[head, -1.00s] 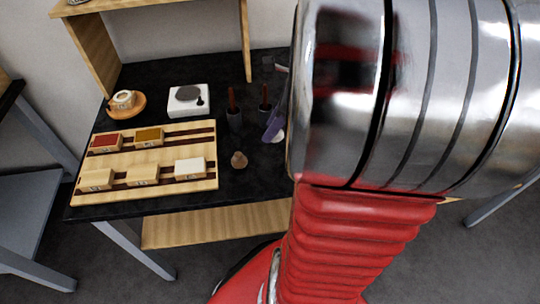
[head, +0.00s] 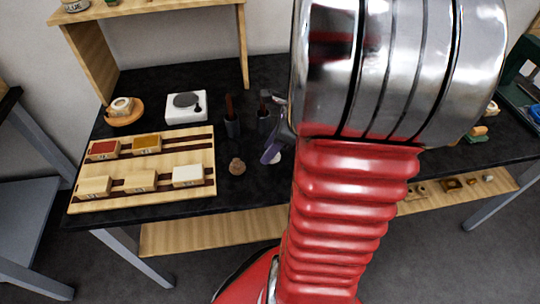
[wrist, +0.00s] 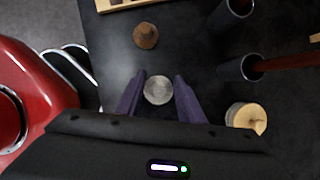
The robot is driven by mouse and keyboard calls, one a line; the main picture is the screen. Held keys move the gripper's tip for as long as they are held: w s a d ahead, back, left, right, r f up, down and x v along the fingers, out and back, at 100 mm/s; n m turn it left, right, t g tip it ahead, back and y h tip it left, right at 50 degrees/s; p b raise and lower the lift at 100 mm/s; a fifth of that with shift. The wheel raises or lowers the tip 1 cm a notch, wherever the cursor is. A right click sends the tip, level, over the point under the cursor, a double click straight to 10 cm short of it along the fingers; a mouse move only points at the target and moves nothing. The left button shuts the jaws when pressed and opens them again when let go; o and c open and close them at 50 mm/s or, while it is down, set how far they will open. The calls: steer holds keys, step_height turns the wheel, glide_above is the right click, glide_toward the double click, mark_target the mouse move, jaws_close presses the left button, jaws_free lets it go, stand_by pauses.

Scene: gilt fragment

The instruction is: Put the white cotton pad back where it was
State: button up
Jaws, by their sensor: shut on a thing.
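The white cotton pad (wrist: 158,90) is a pale round disc between the fingertips of my gripper (wrist: 160,82) in the wrist view. My gripper has two purple fingers and is shut on the pad. In the head view the gripper (head: 272,152) is over the black bench, left of my arm, and a small part of the pad (head: 277,157) shows beside a finger. I cannot tell whether the pad touches the bench. My arm hides part of the bench behind it.
A brown lump (head: 237,166) stands just left of the gripper. Two dark holders with tools (head: 232,128) stand behind it. A wooden rack with several blocks (head: 205,150) lies left, near a white scale (head: 200,116). A pale-topped round thing (wrist: 246,117) is near the right finger.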

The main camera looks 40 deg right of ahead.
step_height(320, 180, down, 3)
steer(key=shift+f, duration=0.15)
steer(key=o, duration=1)
steer(key=shift+o, duration=0.2)
steer(key=v, duration=1.2)
